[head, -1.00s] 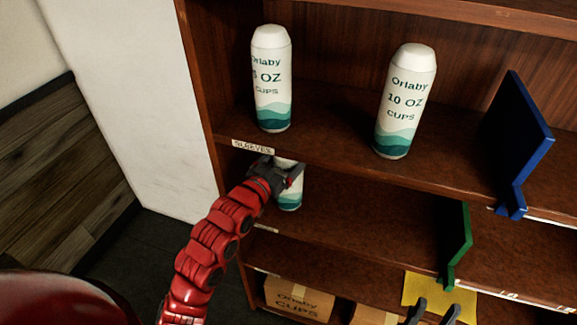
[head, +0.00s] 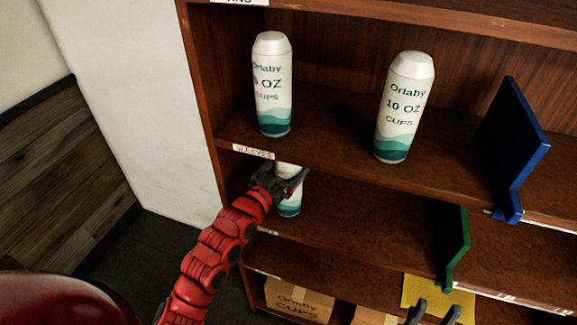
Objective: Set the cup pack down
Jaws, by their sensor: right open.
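A white and teal cup pack (head: 289,207) stands upright on the middle shelf (head: 345,222), near its left end.
On the upper shelf stand two cup packs, one at the left (head: 272,88) and a 10 OZ one (head: 404,110). A blue divider (head: 515,140) and a green divider (head: 457,245) stand to the right. Cardboard boxes (head: 297,302) sit below. The middle shelf is clear between pack and green divider.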

